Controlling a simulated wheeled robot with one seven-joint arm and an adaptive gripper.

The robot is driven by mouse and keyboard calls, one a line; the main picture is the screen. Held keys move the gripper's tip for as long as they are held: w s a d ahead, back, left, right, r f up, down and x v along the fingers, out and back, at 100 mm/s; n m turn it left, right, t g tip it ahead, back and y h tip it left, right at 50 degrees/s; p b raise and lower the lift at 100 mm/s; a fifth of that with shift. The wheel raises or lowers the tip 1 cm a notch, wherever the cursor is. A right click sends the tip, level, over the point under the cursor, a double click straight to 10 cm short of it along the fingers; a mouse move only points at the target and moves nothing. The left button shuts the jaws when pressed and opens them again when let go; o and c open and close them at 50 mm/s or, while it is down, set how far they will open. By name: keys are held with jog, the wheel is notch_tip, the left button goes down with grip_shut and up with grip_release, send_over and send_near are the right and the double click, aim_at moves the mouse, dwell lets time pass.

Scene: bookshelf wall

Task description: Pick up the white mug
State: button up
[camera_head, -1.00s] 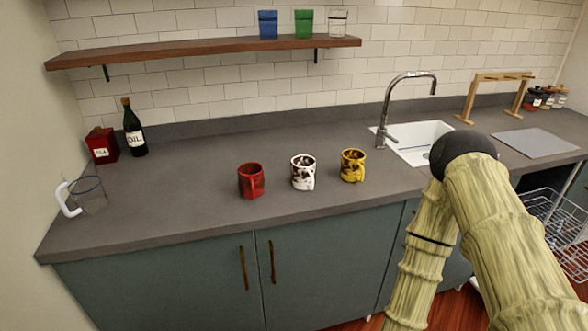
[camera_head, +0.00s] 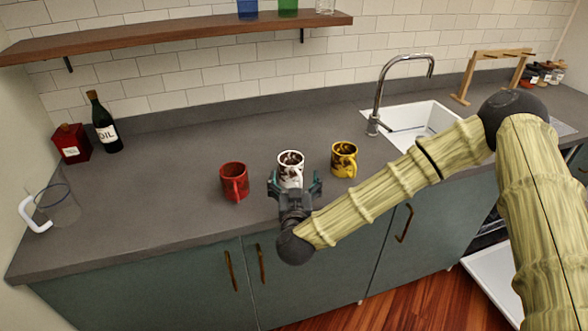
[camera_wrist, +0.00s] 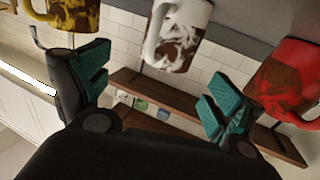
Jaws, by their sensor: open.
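The white mug (camera_head: 290,160) with dark brown patches stands upright on the grey counter, between a red mug (camera_head: 234,180) and a yellow mug (camera_head: 344,160). My gripper (camera_head: 294,186) is open and empty, in front of the white mug at the counter's front, pointing at it. The gripper partly hides the mug's lower part in the head view. In the wrist view the scene looks inverted: the white mug (camera_wrist: 182,42) lies ahead of the gap between the teal fingers (camera_wrist: 155,90), its handle facing left. I cannot tell the exact distance left.
The red mug (camera_wrist: 285,80) and yellow mug (camera_wrist: 78,14) flank the fingers in the wrist view. A sink (camera_head: 432,117) with a tall faucet (camera_head: 378,95) is at right. A bottle (camera_head: 104,125), red tin (camera_head: 72,145) and clear mug (camera_head: 62,208) stand at left. A wooden shelf (camera_head: 180,35) hangs above.

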aim_at(292, 168)
jog(key=w, duration=0.1)
jog(key=w+a, duration=0.1)
jog(key=w, duration=0.1)
jog(key=shift+r+p, duration=0.1)
jog(key=shift+p, duration=0.2)
jog(key=shift+w, duration=0.25)
jog(key=shift+w+d+r+p, duration=0.1)
jog(key=shift+w+r+p, duration=0.15)
jog(key=shift+w+p, duration=0.2)
jog(key=shift+w+f+p, duration=0.1)
jog(key=shift+w+p, duration=0.7)
jog(key=shift+w, duration=1.2)
jog(key=shift+a, duration=0.2)
jog(key=shift+c, duration=0.4)
jog(key=c, duration=1.7)
